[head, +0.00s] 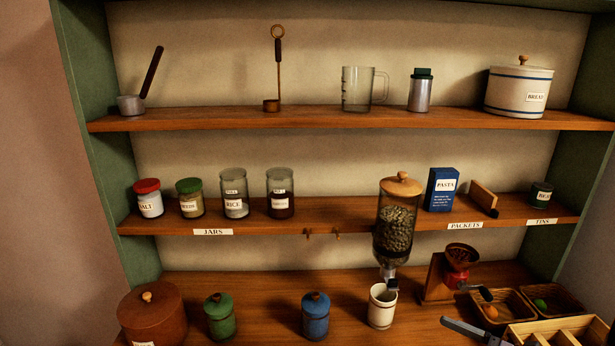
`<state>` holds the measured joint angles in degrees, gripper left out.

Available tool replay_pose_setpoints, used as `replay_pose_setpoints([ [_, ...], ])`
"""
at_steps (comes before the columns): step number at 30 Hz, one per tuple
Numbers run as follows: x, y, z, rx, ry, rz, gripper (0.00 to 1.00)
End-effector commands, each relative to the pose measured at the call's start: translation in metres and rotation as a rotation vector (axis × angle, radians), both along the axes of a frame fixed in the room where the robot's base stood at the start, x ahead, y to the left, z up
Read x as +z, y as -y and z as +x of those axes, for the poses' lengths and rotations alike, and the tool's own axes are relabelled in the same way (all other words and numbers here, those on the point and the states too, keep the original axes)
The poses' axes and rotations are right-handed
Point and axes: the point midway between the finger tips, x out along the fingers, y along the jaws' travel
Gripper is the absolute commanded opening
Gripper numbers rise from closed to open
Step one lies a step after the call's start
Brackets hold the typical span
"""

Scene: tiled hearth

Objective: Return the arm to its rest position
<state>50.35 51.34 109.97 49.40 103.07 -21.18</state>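The view faces a green-sided shelf unit with two upper shelves (225,122) and a wooden counter (262,296) below.
A dispenser of beans (396,228) stands above a white cup (382,310). A red grinder (461,262), baskets (498,309) and a compartmented wooden tray (560,330) crowd the right. Canisters, green (219,318) and blue (315,318), stand left; counter between them is clear.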

Motion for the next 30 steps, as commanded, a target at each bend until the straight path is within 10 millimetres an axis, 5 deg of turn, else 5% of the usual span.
replay_pose_setpoints([
  [8, 0.042, -0.104, -0.034, 0.386, 0.022, -0.356, 0.9],
  [11, 0.053, -0.145, -0.064, 0.557, 0.053, -0.556, 0.9],
  [15, 0.06, -0.191, -0.13, 0.82, 0.174, -0.974, 0.9],
  [21, 0.063, -0.2, -0.198, 0.985, 0.469, -1.574, 0.9],
  [30, 0.072, -0.194, -0.213, 0.973, 0.639, -1.823, 0.9],
])
